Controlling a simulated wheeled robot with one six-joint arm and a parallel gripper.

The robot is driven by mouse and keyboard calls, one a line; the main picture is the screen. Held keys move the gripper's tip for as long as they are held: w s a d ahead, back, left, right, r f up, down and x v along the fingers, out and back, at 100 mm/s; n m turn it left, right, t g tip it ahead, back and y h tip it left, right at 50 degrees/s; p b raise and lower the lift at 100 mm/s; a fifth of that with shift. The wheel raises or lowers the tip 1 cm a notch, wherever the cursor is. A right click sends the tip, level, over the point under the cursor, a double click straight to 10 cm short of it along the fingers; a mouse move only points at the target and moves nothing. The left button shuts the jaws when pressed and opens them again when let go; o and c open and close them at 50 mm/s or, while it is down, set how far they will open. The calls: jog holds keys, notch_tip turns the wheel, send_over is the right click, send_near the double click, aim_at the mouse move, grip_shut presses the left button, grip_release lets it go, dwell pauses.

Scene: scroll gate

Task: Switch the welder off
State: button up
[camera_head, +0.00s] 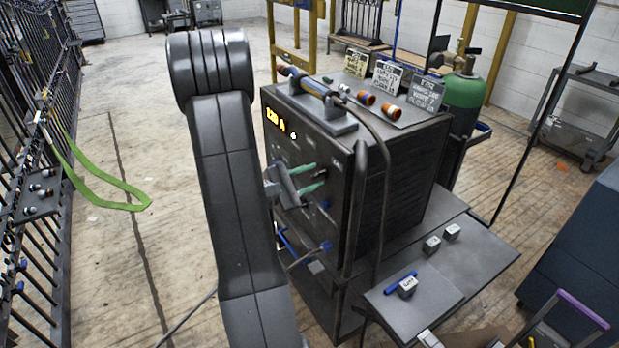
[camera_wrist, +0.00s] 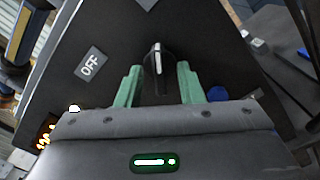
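The welder (camera_head: 345,165) is a dark box on a cart, with a lit orange display (camera_head: 276,122) on its front face. In the wrist view its switch knob (camera_wrist: 157,60) is black with a pale pointer line, which points up in the picture. An OFF plate (camera_wrist: 90,65) lies to the left of the knob. My gripper (camera_head: 313,178) is at the front face, its green fingers (camera_wrist: 160,72) open, one on either side of the knob. Gaps show between the fingers and the knob. In the head view the gripper hides the knob.
A torch (camera_head: 305,85) lies on the welder's top, near orange-ended cylinders and several sign plates (camera_head: 425,93). A cable hangs at the box's corner. A side shelf (camera_head: 440,300) holds small blocks. A green gas cylinder (camera_head: 463,95) stands behind; a black gate (camera_head: 35,130) is left.

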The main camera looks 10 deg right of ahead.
grip_shut()
jog(key=n+p, duration=0.1)
jog(key=n, duration=0.2)
jog(key=shift+r+n+p, duration=0.1)
jog(key=shift+n+p, duration=0.25)
jog(key=shift+n, duration=0.05)
jog(key=n+p, duration=0.2)
jog(key=n, duration=0.1)
jog(key=shift+n, duration=0.3)
jog(key=n+p, duration=0.3)
jog(key=n, duration=0.2)
jog(key=shift+r, duration=0.1)
jog(key=shift+n+p, duration=1.2)
jog(key=shift+n, duration=0.5)
jog(key=shift+f, duration=0.2)
